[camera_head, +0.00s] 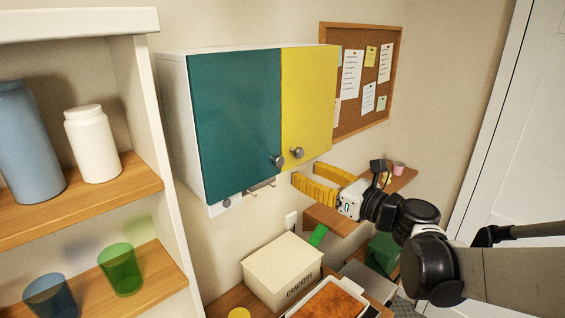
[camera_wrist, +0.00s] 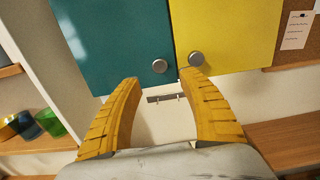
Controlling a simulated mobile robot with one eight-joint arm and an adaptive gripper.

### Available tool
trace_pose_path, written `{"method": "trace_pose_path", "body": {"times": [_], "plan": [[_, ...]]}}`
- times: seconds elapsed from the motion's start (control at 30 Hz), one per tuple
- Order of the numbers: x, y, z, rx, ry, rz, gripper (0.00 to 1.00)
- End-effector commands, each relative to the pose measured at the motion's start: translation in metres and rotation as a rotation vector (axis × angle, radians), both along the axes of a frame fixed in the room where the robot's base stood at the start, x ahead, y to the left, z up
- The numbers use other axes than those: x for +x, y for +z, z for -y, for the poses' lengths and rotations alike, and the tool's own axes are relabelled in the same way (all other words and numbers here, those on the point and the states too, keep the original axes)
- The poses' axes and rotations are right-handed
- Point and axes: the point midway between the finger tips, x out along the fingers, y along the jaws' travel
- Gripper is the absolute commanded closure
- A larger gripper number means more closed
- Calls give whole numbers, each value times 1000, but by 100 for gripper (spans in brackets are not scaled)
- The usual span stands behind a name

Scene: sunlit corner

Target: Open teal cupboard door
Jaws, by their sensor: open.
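The teal cupboard door (camera_head: 238,120) is the left door of a white wall cupboard (camera_head: 175,110) and is shut. It also shows at the upper left of the wrist view (camera_wrist: 115,40). Its round grey knob (camera_head: 278,160) sits at its lower right corner, and it shows in the wrist view (camera_wrist: 159,66) too. My gripper (camera_head: 296,180) has yellow ribbed fingers and is open and empty, below and to the right of the knob. In the wrist view the fingertips (camera_wrist: 163,80) stand apart, just below the two knobs, and nothing lies between them.
The yellow door (camera_head: 308,100) with its own knob (camera_head: 297,153) adjoins the teal door on the right. A white shelf unit (camera_head: 150,130) with jars and cups stands at left. A crackers box (camera_head: 282,272) stands below. A corkboard (camera_head: 375,105) hangs behind. Space before the teal door looks clear.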

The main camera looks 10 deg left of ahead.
Motion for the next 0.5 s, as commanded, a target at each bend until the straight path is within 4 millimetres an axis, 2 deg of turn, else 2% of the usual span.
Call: {"method": "trace_pose_path", "body": {"times": [0.5], "plan": [[58,2,-69,-1,2,0,51]]}}
